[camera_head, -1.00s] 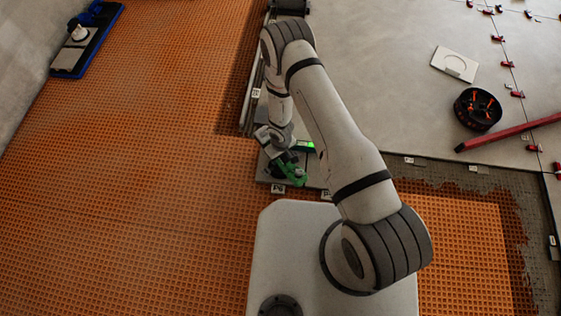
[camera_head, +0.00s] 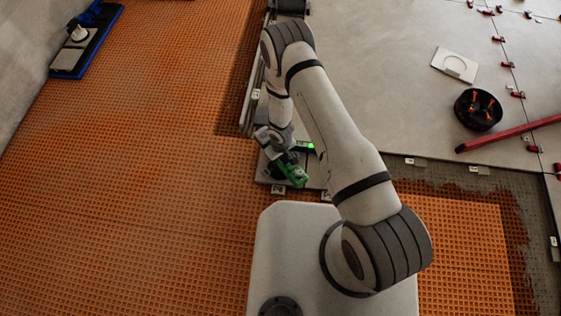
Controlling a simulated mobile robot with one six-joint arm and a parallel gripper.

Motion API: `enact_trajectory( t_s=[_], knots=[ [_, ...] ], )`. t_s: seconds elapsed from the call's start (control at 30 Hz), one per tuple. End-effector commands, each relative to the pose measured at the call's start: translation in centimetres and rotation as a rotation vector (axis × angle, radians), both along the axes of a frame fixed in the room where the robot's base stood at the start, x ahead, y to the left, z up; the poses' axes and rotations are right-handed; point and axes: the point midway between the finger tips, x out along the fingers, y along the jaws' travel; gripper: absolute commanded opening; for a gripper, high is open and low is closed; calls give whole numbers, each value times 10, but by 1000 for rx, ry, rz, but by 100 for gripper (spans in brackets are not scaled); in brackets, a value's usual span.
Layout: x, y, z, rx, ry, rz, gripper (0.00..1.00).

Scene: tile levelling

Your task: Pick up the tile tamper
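I cannot make out for certain which thing is the tile tamper.
A blue-edged tray (camera_head: 55,73) with a pale-handled item (camera_head: 79,33) and a blue item lies at the upper left, by the wall. Orange matting (camera_head: 130,150) is clear on the left. At right lie a black-orange round holder (camera_head: 478,109), a red bar (camera_head: 510,133) and a white plate (camera_head: 454,65).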

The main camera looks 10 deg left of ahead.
Motion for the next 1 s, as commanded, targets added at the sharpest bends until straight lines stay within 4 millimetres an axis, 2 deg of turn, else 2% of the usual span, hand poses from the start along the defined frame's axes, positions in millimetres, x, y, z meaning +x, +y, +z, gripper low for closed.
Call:
enact_trajectory(
  t_s=[0.03, 0.2, 0.57, 0.77, 1.0],
  knots=[
    [0, 0, 0, 0, 0, 0, 23],
    [1, 0, 1, 1, -1, 0, 10],
    [1, 0, 7, 1, -1, 0, 10],
    [1, 0, 25, 1, -2, -1, 10],
    [1, 0, 58, 1, -2, 0, 10]
  ],
)
